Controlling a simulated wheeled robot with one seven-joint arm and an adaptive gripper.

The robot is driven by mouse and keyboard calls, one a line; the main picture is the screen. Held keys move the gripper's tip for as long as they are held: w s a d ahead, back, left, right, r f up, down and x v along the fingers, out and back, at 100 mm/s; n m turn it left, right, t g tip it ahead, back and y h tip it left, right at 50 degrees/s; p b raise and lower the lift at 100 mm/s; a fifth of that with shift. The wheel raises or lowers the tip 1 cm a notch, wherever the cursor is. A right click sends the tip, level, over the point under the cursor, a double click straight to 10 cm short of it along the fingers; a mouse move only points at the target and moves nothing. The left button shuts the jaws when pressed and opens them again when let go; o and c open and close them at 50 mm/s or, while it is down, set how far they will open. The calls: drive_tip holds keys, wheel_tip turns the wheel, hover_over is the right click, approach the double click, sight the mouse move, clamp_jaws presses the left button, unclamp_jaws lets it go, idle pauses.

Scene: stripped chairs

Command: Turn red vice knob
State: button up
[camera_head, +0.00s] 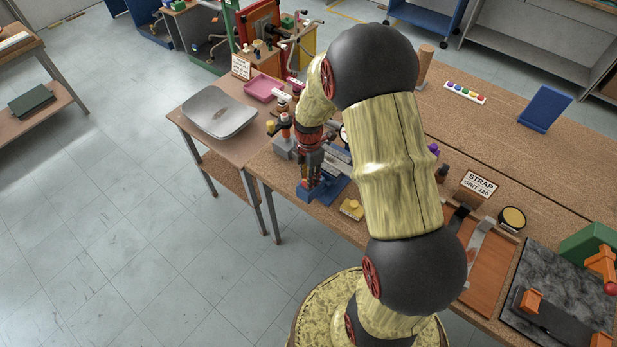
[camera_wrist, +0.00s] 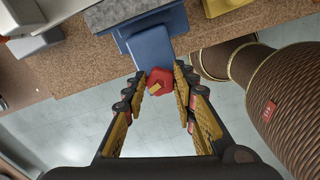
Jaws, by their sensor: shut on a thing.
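The red vice knob (camera_wrist: 160,81) shows in the wrist view at the front end of the blue vice (camera_wrist: 152,46), beyond the bench edge. My gripper (camera_wrist: 160,78) is shut on the knob, with one ribbed finger on each side of it. A small yellow mark shows on the knob's face. In the head view the blue vice (camera_head: 328,190) sits at the bench's near edge, with my gripper (camera_head: 310,180) at its front. The knob is hard to make out there, hidden by the fingers.
A yellow-topped block (camera_head: 352,209) stands on the bench (camera_head: 515,110) just right of the vice. A grey metal tray (camera_head: 219,112) and a pink tray (camera_head: 263,88) lie on the side table to the left. The floor before the bench is clear.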

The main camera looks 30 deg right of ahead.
drive_tip(key=m, duration=0.7)
drive_tip(key=shift+s, duration=0.15)
drive_tip(key=m, duration=0.4)
drive_tip(key=shift+a+b, duration=0.1)
drive_tip(key=shift+b, duration=0.2)
drive_tip(key=m, duration=0.3)
drive_tip(key=shift+s+a+m, duration=0.1)
drive_tip(key=shift+m, duration=0.2)
drive_tip(key=m, duration=0.6)
drive_tip(key=shift+a, duration=0.15)
drive_tip(key=m, duration=0.6)
drive_tip(key=shift+a+f, duration=0.1)
drive_tip(key=shift+a, duration=0.05)
drive_tip(key=shift+s, duration=0.1)
drive_tip(key=o, duration=0.9)
drive_tip(key=shift+a, duration=0.2)
drive_tip(key=shift+o, duration=1.3)
drive_tip(key=shift+d, duration=0.2)
